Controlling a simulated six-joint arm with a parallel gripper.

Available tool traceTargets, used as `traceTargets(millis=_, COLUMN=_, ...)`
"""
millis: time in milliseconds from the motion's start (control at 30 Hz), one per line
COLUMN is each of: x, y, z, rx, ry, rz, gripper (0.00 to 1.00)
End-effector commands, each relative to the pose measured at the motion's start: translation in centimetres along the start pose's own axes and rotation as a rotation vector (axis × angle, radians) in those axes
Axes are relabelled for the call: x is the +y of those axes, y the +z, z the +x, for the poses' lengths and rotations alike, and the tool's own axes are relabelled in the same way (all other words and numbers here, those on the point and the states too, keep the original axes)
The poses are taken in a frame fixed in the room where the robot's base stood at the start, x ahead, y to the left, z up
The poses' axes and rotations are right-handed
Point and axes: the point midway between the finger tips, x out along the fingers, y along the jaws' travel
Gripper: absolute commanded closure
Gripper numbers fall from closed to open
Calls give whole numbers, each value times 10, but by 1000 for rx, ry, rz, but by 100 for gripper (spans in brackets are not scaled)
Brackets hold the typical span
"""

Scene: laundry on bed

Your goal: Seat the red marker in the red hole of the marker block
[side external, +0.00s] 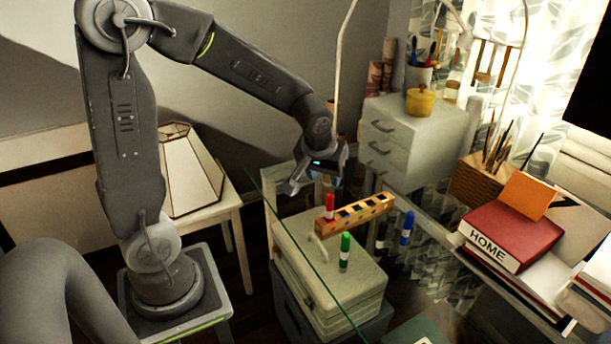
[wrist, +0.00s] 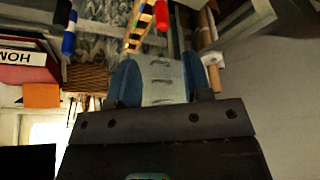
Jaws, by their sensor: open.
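The red marker (side external: 329,206) stands upright at the left end of the wooden marker block (side external: 350,219). I cannot tell whether it sits in a hole or stands just behind the block. The red marker (wrist: 162,16) also shows at the top of the wrist view, overlapping the edge of the block (wrist: 139,28). The block has a row of coloured holes; which one is red is too small to tell. My gripper (side external: 312,183) is above and left of the red marker, apart from it. In the wrist view my gripper (wrist: 160,85) is open with nothing between its blue fingers.
A green marker (side external: 345,251) stands in front of the block. A blue marker (side external: 407,228) and a dark marker (side external: 381,241) stand to its right. A red book (side external: 510,236) lies on the right. A drawer unit (side external: 415,140) stands behind. Glass around the block is mostly clear.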

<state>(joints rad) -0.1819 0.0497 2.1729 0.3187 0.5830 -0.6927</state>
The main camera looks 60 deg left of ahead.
Motion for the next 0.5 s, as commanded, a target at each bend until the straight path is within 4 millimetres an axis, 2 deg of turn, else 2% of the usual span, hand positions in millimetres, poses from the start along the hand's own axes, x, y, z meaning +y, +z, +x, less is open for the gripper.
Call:
traceTargets(millis=167, x=1, y=30, z=-64, rx=32, ry=69, rz=149, gripper=55)
traceTargets(millis=300, x=-3, y=69, z=-112, rx=51, ry=143, rz=307, gripper=55)
traceTargets(millis=400, x=-7, y=95, z=-135, rx=66, ry=195, rz=410, gripper=55)
traceTargets(millis=500, x=-12, y=116, z=-150, rx=79, ry=237, rz=493, gripper=55)
